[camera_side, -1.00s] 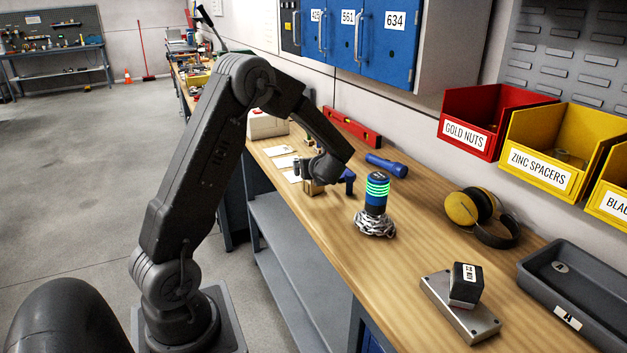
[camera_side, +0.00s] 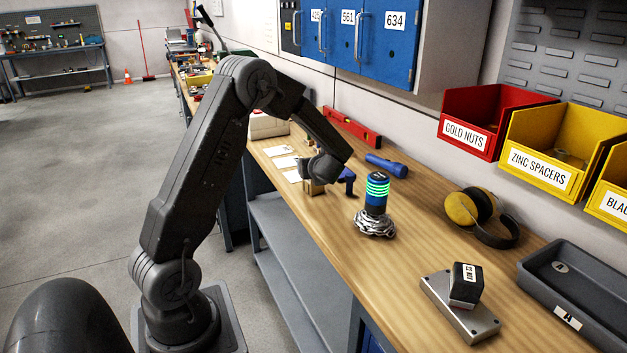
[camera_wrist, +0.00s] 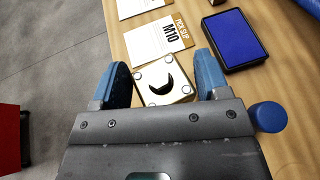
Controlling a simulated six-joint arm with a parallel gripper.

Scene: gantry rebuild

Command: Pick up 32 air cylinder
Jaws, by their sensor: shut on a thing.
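A pale metal block with a dark round bore and screws at its corners, which I take to be the air cylinder (camera_wrist: 165,82), sits between my blue fingertips in the wrist view. My gripper (camera_wrist: 163,78) is shut on it. In the side view my gripper (camera_side: 323,170) is low over the bench, and the tan block (camera_side: 314,188) shows just below it, at bench level. I cannot tell from the side view whether its underside touches the bench. Its lower part is hidden in the wrist view.
Beside the block are an M10 pick slip (camera_wrist: 160,40), a blue ink pad (camera_wrist: 237,38) and a round blue knob (camera_wrist: 268,117).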

